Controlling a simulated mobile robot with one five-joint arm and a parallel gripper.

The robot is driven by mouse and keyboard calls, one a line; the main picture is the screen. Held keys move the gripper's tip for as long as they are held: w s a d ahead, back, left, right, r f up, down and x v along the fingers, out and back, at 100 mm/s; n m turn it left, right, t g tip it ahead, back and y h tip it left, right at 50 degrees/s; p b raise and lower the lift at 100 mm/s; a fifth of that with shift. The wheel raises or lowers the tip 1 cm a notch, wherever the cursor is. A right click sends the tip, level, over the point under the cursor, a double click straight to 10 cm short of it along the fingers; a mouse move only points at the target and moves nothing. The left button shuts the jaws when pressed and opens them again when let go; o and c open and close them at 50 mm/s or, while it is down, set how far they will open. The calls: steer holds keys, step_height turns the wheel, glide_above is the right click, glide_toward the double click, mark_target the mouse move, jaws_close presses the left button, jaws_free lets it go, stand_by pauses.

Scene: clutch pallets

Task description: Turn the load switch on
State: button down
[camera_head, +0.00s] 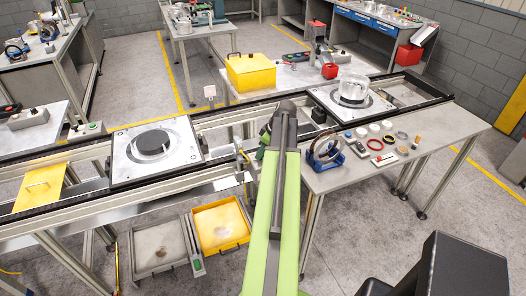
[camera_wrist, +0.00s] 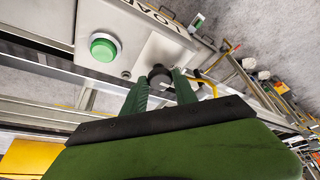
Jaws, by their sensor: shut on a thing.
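In the wrist view a light grey control box (camera_wrist: 140,42) carries partly visible lettering that starts "LOA". The load switch's black knob (camera_wrist: 158,72) is at the box's lower edge, between the two green fingers. My gripper (camera_wrist: 160,79) is shut on this knob. Which way the switch is turned cannot be told. A round green button (camera_wrist: 103,47) is on the same box, to the left of the knob. In the head view my green arm reaches forward to the conveyor frame, and the load box and switch are hidden behind it.
The conveyor (camera_head: 212,118) carries a plate with a black disc (camera_head: 152,143) at left and a plate with a clear ring (camera_head: 352,90) at right. A bench (camera_head: 430,165) with small parts is right of my arm. Two trays (camera_head: 222,228) lie on the floor below.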

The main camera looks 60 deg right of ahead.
steer(key=m, duration=0.1)
steer(key=m+h, duration=0.1)
steer(key=m, duration=0.1)
steer(key=m+h, duration=0.1)
steer(key=m, duration=0.1)
steer(key=shift+a, duration=0.3)
steer(key=m+h, duration=0.1)
steer(key=m, duration=0.2)
steer(key=m+g+h, duration=0.1)
steer(key=m, duration=0.2)
steer(key=shift+w+g, duration=0.2)
steer(key=shift+g, duration=0.1)
steer(key=shift+m, duration=0.3)
steer(key=c, duration=1)
jaws_free()
